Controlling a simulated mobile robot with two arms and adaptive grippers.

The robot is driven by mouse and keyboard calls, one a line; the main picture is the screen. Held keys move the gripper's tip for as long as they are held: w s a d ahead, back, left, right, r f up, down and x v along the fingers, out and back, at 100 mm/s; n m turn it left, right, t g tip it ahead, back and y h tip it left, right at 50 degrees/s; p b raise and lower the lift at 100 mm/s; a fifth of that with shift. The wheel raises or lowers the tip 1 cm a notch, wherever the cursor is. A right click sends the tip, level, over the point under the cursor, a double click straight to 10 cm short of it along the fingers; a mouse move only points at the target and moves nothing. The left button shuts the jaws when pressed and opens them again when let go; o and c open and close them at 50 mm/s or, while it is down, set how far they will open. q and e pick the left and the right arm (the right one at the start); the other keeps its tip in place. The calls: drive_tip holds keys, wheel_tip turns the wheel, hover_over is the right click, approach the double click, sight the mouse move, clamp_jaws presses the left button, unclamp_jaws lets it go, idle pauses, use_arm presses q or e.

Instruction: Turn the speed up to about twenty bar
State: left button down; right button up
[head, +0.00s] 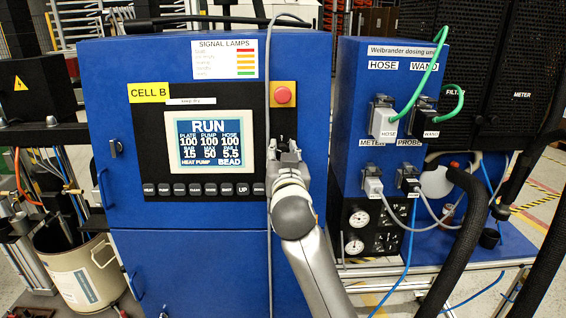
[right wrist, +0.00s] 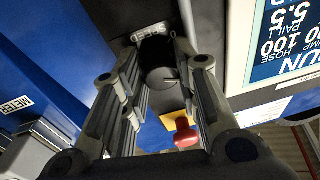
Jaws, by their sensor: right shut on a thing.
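A blue cabinet (head: 106,66) carries a black panel with a lit screen (head: 209,142). My right gripper (head: 284,150) is at the panel, right of the screen, below the red button (head: 283,95). In the right wrist view its fingers are shut around a round black knob (right wrist: 158,62) with a pale pointer line. A small label (right wrist: 150,34) beside the knob appears to read SPEED upside down. In the head view the gripper hides the knob. My left gripper is not in view.
A row of black buttons (head: 195,189) runs below the screen. A grey cable (head: 268,90) hangs down the cabinet front close to my right gripper. A blue dosing unit (head: 352,90) with plugs and hoses stands to the right. A pail (head: 80,275) stands at lower left.

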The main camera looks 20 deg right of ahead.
drive_tip(key=shift+m+b, duration=0.4)
drive_tip(key=shift+m, duration=0.3)
drive_tip(key=o, duration=1)
drive_tip(key=shift+r, duration=0.1)
wheel_tip(320, 180, up, 10)
drive_tip(key=shift+f, duration=0.1)
